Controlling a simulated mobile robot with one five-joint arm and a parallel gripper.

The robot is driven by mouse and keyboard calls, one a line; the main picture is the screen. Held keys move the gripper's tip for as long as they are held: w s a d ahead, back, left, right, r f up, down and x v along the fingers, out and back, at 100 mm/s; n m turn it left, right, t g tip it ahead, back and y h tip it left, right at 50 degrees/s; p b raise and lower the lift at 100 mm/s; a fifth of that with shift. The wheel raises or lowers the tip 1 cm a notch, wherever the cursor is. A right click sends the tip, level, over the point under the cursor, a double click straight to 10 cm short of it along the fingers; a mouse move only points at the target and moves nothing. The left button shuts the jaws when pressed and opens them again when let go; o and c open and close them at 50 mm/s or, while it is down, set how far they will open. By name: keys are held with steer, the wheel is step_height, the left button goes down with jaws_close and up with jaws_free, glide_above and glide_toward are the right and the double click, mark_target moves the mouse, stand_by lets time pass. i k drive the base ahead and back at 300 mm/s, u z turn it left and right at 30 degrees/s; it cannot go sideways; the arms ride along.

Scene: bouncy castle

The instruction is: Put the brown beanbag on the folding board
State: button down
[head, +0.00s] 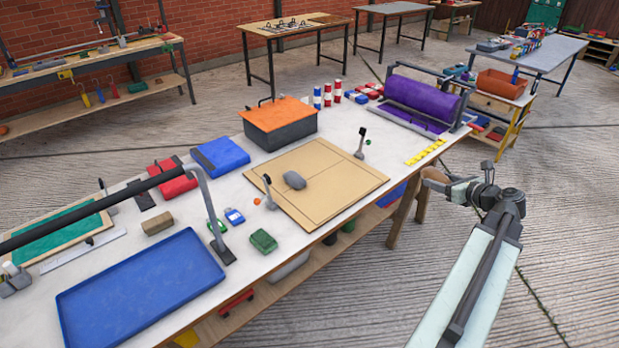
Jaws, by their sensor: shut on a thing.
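The brown beanbag (435,176) is at the tip of my gripper (450,186), which is shut on it. My gripper holds it out to the right of the table's front edge, with the arm reaching up from the lower right. The fingers are small in view and partly hidden by the wrist. The folding board (345,193) is a flat tan panel with crease lines, lying on the table to the left of my gripper. A grey beanbag (294,180) lies on the board, left of its middle. Much of the board's surface is bare.
The white table (185,209) also holds a green beanbag (263,240), a tan beanbag (157,223), a blue tray (140,285) and an orange-lidded box (279,122). Dark upright clamps (361,142) stand at the board's edges. A purple roller (423,97) is at the far end.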

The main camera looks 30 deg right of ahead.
mark_target(346, 179)
steer(key=i, duration=1)
